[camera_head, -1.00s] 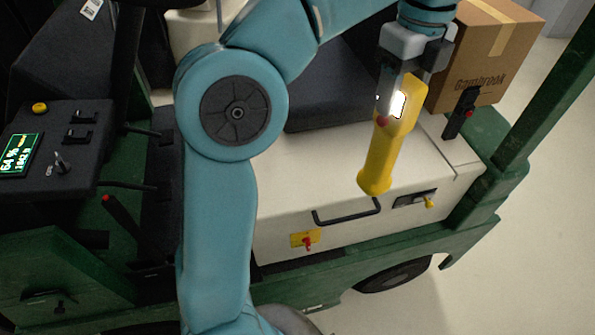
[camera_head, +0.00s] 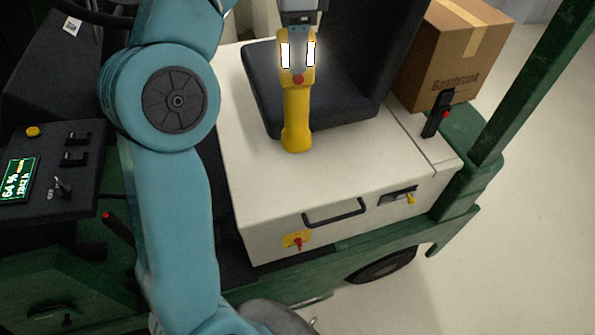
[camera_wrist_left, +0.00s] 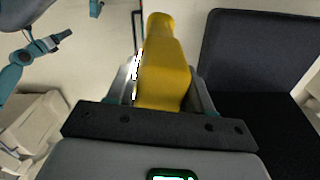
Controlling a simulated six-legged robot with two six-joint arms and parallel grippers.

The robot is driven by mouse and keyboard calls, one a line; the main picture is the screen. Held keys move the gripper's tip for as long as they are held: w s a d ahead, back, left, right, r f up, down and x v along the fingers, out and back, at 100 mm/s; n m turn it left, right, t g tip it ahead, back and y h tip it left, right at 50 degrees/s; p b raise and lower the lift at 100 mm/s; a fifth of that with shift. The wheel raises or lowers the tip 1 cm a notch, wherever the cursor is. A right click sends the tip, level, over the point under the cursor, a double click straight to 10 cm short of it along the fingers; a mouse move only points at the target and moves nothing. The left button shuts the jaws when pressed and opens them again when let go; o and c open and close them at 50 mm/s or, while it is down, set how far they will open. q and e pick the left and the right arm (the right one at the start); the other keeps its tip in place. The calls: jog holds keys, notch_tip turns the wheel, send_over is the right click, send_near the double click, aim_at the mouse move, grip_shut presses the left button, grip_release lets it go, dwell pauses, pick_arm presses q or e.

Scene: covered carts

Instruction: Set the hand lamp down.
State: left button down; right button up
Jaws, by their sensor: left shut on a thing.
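The yellow hand lamp (camera_head: 296,120) hangs upright in the head view, its lit panels near the top and its handle pointing down. My left gripper (camera_head: 299,42) is shut on its upper end. The lamp's lower end shows in front of the dark seat's edge, above the white cover of the cart (camera_head: 330,180); I see no clear contact with either. In the left wrist view the lamp (camera_wrist_left: 163,62) sticks out between the fingers. A small teal arm with a dark end (camera_wrist_left: 50,43), perhaps my right one, shows there; its jaws are too small to read.
The dark seat (camera_head: 352,75) stands behind the lamp. A cardboard box (camera_head: 450,55) and a black upright lever (camera_head: 437,115) are to the right. A green post (camera_head: 535,80) rises at far right. A control panel (camera_head: 45,175) is at left.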

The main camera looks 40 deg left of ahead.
pick_arm(q)
jog(key=shift+s+a+r+n, duration=0.2)
jog(key=shift+a+r+n, duration=0.4)
jog(key=shift+n, duration=0.3)
jog(key=shift+a+f, duration=0.15)
jog(key=shift+f, duration=0.2)
jog(key=b, duration=0.3)
send_near(289, 129)
jog(key=shift+w+a+r, duration=0.25)
jog(key=shift+w+a, duration=0.65)
jog(key=shift+a, duration=0.15)
notch_tip(289, 129, down, 9)
jog(key=shift+r, duration=0.15)
notch_tip(289, 129, down, 4)
jog(key=shift+f, duration=0.2)
jog(key=shift+w, duration=0.1)
